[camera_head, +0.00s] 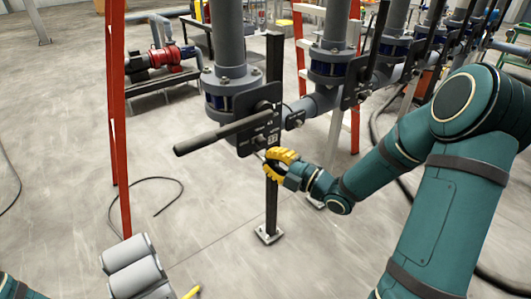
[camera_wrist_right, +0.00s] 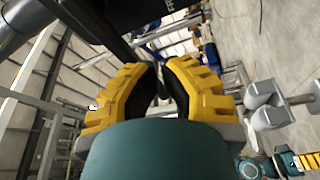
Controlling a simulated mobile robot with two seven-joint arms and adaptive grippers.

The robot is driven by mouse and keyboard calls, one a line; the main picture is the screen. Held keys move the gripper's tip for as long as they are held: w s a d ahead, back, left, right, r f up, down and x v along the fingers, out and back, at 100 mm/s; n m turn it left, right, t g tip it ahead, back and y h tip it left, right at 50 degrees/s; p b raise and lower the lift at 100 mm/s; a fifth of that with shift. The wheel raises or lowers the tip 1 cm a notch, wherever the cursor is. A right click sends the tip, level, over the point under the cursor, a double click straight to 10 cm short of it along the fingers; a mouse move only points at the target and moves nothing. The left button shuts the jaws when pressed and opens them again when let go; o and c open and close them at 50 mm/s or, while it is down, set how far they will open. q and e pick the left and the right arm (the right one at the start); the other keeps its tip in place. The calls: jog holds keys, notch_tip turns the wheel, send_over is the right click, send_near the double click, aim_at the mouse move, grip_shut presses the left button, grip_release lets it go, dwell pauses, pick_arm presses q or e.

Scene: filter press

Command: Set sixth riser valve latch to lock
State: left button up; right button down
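The nearest riser valve (camera_head: 231,98) has a dark plate (camera_head: 260,122) with white markings too small to read. Its long dark handle (camera_head: 220,132) points left and toward me. I cannot make out the latch's position; my gripper is close to where it could be. My right gripper (camera_head: 273,163), with yellow ribbed fingers, is just below the plate. In the right wrist view its fingers (camera_wrist_right: 160,66) curve inward with a dark narrow gap between the tips; a hold cannot be told. A small yellow ribbed part, probably my left gripper (camera_wrist_right: 308,160), shows at that view's lower right corner.
More risers with similar valves (camera_head: 329,65) recede to the right behind my arm. A dark support post (camera_head: 271,205) stands under the plate. A red ladder (camera_head: 117,130) stands at left. Grey cylinders (camera_head: 135,265) are at lower left. The floor between is mostly clear, with a thin cable (camera_head: 170,182).

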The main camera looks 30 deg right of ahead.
aim_at(260, 141)
jog(key=w, duration=0.5)
jog(key=w+a, duration=0.1)
jog(key=w, duration=0.2)
jog(key=shift+w+a, duration=0.1)
jog(key=shift+w, duration=0.1)
jog(key=shift+w+d+f, duration=0.1)
jog(key=shift+d+f, duration=0.05)
jog(key=shift+d, duration=0.35)
jog(key=d+b, duration=0.1)
jog(key=d, duration=0.1)
jog(key=shift+w+d, duration=0.15)
jog(key=shift+d, duration=0.25)
jog(key=shift+d+b, duration=0.3)
jog(key=shift+d, duration=0.05)
jog(key=shift+w, duration=0.1)
